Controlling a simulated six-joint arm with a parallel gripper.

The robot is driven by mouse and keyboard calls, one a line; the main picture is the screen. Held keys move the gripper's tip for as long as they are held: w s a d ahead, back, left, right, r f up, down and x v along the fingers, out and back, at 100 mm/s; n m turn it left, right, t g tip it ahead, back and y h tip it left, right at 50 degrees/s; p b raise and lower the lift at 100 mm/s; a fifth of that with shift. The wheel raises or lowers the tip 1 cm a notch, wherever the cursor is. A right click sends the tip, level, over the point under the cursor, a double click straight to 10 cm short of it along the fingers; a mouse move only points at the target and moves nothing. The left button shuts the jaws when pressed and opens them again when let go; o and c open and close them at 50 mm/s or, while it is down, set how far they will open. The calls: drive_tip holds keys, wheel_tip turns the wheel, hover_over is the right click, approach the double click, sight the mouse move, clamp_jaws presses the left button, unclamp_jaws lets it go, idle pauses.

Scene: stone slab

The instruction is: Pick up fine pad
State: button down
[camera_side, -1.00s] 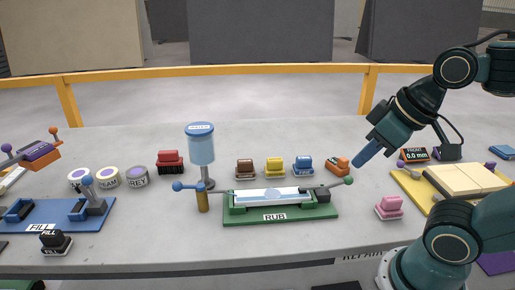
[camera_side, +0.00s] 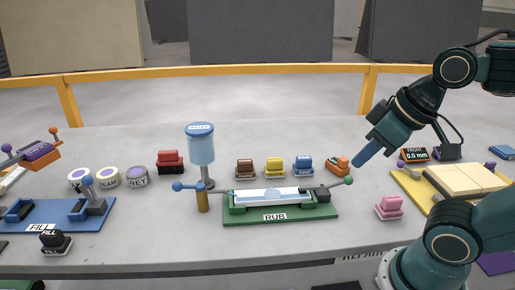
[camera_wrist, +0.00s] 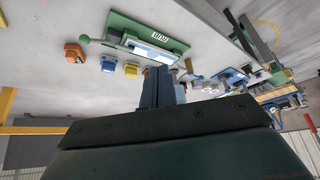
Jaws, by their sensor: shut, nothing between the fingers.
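Several small block-shaped pads with handles stand on the slab, and I cannot read which one is the fine pad. A brown pad (camera_side: 244,168), a yellow pad (camera_side: 274,167), a blue pad (camera_side: 303,166) and an orange pad (camera_side: 338,164) form a row behind the green RUB fixture (camera_side: 290,217). A pink pad (camera_side: 389,207) stands to the right of the fixture. My gripper (camera_side: 358,161) is shut and empty, pointing down-left above the slab, near the orange pad in the picture. In the wrist view, its fingers (camera_wrist: 162,86) are together.
A clear-blue cup on a post (camera_side: 201,148) rises behind the RUB fixture. A red pad (camera_side: 170,162) and round pots (camera_side: 108,178) stand left, by the blue FILL fixture (camera_side: 70,216). A yellow board (camera_side: 410,190) with cream blocks lies right. Bare slab lies in front of the RUB fixture.

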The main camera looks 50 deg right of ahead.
drive_tip(key=shift+c, duration=1.6)
unclamp_jaws()
drive_tip(key=shift+w, duration=0.1)
drive_tip(key=w+d+m+g+h, duration=0.1)
drive_tip(key=w+d+m, duration=0.1)
drive_tip(key=w+d, duration=0.35)
drive_tip(key=w+d+m+g, duration=0.1)
drive_tip(key=w+d+m, duration=0.2)
drive_tip(key=w, duration=0.6)
drive_tip(key=w+d+f+m+g, duration=0.1)
drive_tip(key=w+d+f+m, duration=0.1)
drive_tip(key=w+d+f, duration=0.2)
drive_tip(key=w+d+f+m+g, duration=0.1)
drive_tip(key=w+d+f, duration=0.4)
drive_tip(key=d, duration=0.6)
wheel_tip(320, 180, down, 3)
drive_tip(key=shift+w+d+r+m+g, duration=0.2)
drive_tip(key=shift+w+m+g, duration=0.1)
drive_tip(key=shift+m, duration=0.2)
